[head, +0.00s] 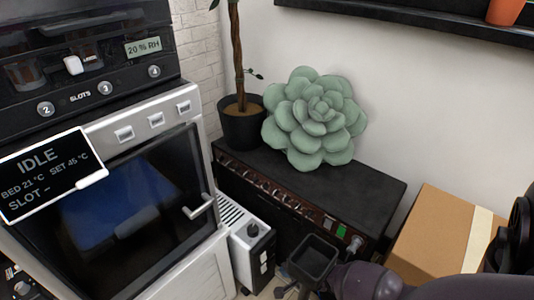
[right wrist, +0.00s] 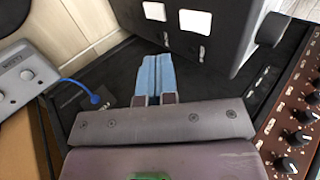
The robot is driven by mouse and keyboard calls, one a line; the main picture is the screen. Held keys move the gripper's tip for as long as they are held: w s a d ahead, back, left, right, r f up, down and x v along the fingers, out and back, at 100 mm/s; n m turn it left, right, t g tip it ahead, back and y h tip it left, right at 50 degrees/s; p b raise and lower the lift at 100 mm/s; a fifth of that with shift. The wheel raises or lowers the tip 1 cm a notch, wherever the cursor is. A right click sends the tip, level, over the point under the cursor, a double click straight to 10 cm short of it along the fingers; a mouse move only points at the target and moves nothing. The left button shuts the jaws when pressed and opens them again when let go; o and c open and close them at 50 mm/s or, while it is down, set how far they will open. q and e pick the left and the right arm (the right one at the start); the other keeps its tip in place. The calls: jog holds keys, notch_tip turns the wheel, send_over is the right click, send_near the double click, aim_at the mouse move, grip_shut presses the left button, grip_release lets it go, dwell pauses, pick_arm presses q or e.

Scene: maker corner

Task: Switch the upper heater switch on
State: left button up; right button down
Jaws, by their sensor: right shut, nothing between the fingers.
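The white heater (head: 229,222) stands on the floor between the oven-like machine and the amplifier. Its end face has a dark panel with two small pale switches, the upper switch (head: 263,257) above the lower switch (head: 264,268). They are too small to tell on from off. In the right wrist view a dark panel (right wrist: 222,45) with two white squares and small levers, probably the heater's end, stands beyond my fingertips. My right gripper (head: 285,289) is low, right of and below the switches. Its blue fingers (right wrist: 155,75) are shut and empty, apart from the panel. My left gripper is not in view.
The black amplifier (head: 375,185) with a row of knobs stands close on the right and carries a green succulent (head: 315,115). The machine's door handle (head: 198,207) juts out on the left. A cardboard box (head: 435,235) is at right. Little room surrounds the heater.

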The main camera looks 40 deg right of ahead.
aim_at(264, 258)
pick_arm(q)
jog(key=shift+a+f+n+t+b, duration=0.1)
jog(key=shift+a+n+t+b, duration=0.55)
jog(key=shift+b, duration=0.95)
pick_arm(e)
jog(key=w+f, duration=0.3)
jog(key=w, duration=0.4)
jog(key=shift+a+f, duration=0.25)
jog(key=shift+f, duration=0.05)
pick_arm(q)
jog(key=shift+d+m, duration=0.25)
pick_arm(e)
jog(key=shift+s, duration=0.1)
